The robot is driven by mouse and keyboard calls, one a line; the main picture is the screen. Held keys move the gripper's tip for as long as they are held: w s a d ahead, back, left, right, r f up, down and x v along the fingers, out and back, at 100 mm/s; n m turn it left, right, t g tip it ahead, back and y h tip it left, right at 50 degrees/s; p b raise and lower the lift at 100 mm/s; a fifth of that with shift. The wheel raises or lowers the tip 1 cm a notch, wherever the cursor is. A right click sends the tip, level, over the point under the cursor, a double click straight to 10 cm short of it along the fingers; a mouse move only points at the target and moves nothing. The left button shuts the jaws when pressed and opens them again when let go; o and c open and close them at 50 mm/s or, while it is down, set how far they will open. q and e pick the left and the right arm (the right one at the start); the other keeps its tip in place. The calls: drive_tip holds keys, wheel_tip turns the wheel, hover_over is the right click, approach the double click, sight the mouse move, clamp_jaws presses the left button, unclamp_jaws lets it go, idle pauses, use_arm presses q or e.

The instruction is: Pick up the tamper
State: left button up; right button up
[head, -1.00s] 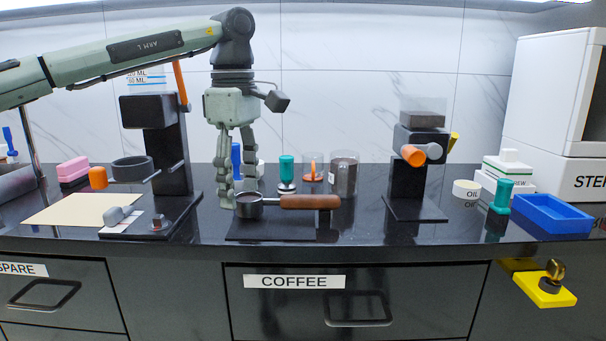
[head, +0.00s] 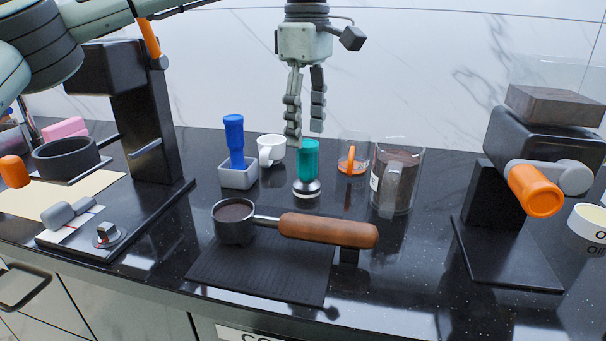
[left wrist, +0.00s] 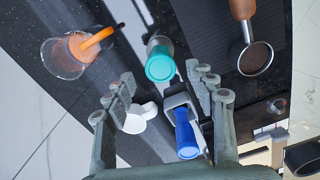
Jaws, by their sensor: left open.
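The tamper (head: 306,170), with a teal handle and a silver base, stands upright on the black counter behind the portafilter. In the left wrist view its teal top (left wrist: 160,67) shows just beyond the fingertips. My left gripper (head: 305,138) points down, open and empty, with its fingertips close to the top of the handle in the head view. In the left wrist view the open fingers (left wrist: 163,84) lie to either side, short of the tamper. I cannot tell whether a finger touches it. My right gripper is out of view.
A blue-handled tool (head: 235,140) in a grey holder and a white cup (head: 271,151) stand left of the tamper. A glass with an orange handle (head: 353,155) and a jar of grounds (head: 396,180) stand right. The portafilter (head: 325,229) lies in front.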

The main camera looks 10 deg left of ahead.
sight(307, 166)
use_arm(q)
drive_tip(key=shift+f, duration=0.35)
wheel_tip(307, 166, down, 7)
drive_tip(key=shift+s+d+p, duration=0.1)
drive_tip(key=shift+p, duration=0.3)
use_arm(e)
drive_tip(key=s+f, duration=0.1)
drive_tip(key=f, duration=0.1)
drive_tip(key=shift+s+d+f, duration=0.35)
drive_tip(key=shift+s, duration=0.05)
use_arm(q)
clamp_jaws()
